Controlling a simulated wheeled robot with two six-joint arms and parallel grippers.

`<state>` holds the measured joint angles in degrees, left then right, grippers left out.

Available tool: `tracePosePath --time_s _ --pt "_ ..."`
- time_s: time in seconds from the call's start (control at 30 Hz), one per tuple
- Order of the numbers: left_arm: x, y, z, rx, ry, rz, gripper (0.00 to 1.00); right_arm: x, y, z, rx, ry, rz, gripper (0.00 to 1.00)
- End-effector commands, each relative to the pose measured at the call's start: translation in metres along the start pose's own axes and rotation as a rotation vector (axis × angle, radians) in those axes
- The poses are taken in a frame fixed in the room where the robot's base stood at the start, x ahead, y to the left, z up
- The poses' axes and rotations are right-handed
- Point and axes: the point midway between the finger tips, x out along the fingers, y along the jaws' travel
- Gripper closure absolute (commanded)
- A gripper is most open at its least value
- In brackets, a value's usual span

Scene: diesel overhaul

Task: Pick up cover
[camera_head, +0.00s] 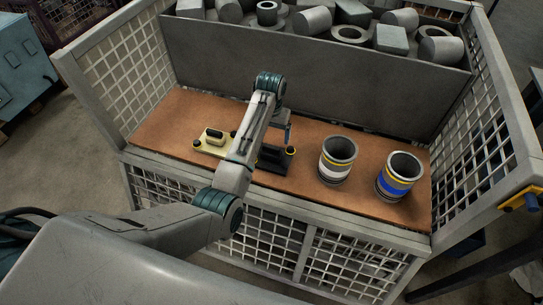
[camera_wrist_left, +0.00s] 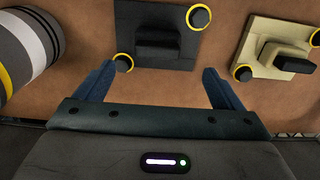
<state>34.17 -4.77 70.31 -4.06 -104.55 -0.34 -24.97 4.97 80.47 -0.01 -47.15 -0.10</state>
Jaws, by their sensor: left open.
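A black cover (camera_head: 274,159) with a raised block handle and yellow-ringed round knobs lies flat on the brown board, partly hidden by my left arm in the head view. It shows clearly in the left wrist view (camera_wrist_left: 173,41). A similar cream cover (camera_head: 211,148) lies to its left in the head view and at the right of the left wrist view (camera_wrist_left: 262,38). My left gripper (camera_wrist_left: 158,80) is open and empty, with the black cover's near edge between and just beyond its fingertips. Contact cannot be told. My right gripper is not in view.
Two grey cylinder liners stand right of the covers, one with white and yellow bands (camera_head: 336,165) and one with a blue band (camera_head: 395,182). Mesh walls (camera_head: 128,70) enclose the board. A grey bin of metal parts (camera_head: 300,70) stands behind.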

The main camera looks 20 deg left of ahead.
Motion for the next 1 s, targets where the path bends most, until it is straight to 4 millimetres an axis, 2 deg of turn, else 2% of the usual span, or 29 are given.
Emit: tracePosePath --time_s 0.1,0.37,0.63,0.77,0.97,1.0 --pt "0.022 0.0 0.002 0.0 -0.004 0.0 0.11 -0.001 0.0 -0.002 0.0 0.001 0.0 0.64" --pt "0.045 0.001 0.002 -0.001 -0.002 0.0 0.11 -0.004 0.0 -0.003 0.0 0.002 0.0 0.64" --pt "0.084 0.004 0.005 -0.001 -0.002 0.0 0.11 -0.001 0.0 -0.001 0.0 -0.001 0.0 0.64" --pt "0.092 0.004 0.005 -0.001 -0.001 0.0 0.11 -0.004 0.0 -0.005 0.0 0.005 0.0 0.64" --pt "0.092 0.004 0.004 -0.001 0.001 0.0 0.11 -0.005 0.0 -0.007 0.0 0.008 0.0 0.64" --pt "0.092 0.004 0.004 -0.001 0.001 0.0 0.15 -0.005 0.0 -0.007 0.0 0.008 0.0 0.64"
